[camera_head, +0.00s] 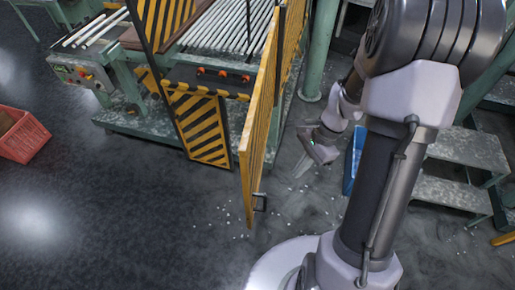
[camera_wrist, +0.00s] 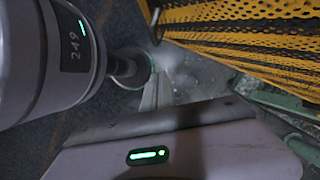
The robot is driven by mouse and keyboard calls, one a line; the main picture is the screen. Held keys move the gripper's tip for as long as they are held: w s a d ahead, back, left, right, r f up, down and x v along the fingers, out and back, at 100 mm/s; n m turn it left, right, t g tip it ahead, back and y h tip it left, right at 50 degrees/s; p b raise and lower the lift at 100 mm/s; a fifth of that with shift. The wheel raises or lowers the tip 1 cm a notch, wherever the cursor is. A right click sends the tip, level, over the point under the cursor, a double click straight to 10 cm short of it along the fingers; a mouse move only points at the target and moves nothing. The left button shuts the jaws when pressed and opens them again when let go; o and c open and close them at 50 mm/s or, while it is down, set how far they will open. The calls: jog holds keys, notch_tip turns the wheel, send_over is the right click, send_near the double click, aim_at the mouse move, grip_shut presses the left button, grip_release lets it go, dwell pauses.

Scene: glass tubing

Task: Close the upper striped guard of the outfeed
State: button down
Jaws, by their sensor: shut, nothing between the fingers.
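The yellow-and-black guard (camera_head: 260,125) of the outfeed stands swung out from the frame and shows nearly edge-on, with a dark handle (camera_head: 260,201) near its lower free end. In the wrist view its perforated yellow sheet (camera_wrist: 255,35) fills the upper right. My gripper (camera_head: 300,172) is to the right of the guard, pointing down, apart from it and from the handle. In the wrist view its fingers (camera_wrist: 157,90) look together and hold nothing. Another striped panel (camera_head: 172,22) stands upright at the left of the opening, with a lower striped panel (camera_head: 203,128) below.
The outfeed bed (camera_head: 225,28) carries several glass tubes behind the guards. A control box (camera_head: 82,76) is at its left end. A red crate (camera_head: 22,135) lies far left.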

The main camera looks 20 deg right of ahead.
jog(key=a+f+b, duration=0.1)
jog(key=a+f, duration=0.6)
jog(key=f, duration=0.2)
jog(key=shift+s+a+f, duration=0.3)
jog(key=shift+s, duration=0.05)
jog(key=shift+a+b, duration=0.1)
jog(key=shift+b, duration=0.2)
